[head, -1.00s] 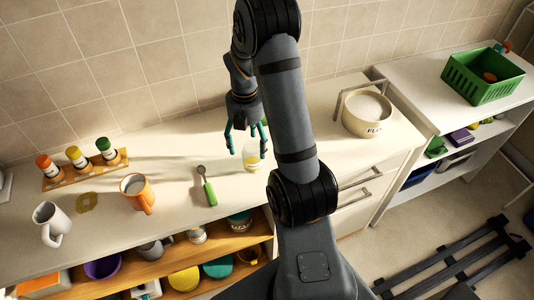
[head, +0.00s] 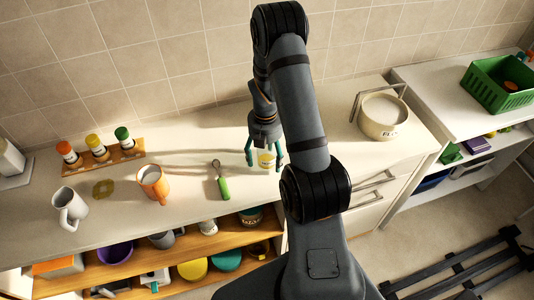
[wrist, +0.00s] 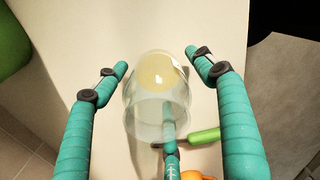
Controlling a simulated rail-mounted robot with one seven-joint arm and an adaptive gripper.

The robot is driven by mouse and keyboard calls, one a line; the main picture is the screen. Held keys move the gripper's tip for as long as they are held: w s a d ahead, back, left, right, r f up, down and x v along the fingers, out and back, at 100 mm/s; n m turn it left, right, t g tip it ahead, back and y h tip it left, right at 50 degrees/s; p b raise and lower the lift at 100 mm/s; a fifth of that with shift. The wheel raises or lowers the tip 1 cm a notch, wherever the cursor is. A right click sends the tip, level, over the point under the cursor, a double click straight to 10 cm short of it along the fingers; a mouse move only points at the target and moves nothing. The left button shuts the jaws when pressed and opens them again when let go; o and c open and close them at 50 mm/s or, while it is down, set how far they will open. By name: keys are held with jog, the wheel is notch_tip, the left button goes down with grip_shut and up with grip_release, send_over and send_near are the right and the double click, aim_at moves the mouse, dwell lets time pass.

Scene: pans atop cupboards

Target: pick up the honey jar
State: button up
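The honey jar is a clear glass jar with pale yellow contents (head: 266,160), standing on the white counter near its front edge. In the wrist view the jar (wrist: 157,98) lies between my teal fingers, seen from above. My gripper (head: 265,163) is open, pointing down at the jar, with a finger to either side of it. In the wrist view my gripper (wrist: 157,62) shows gaps between the two upper fingers and the glass. A third finger shows through or behind the jar's lower edge; whether it touches is unclear.
A green-handled utensil (head: 222,184) lies left of the jar. A cream flour pot (head: 382,116) stands right. The tiled wall is behind.

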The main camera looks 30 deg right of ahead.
jog(key=shift+c, duration=1.1)
jog(key=c, duration=1.1)
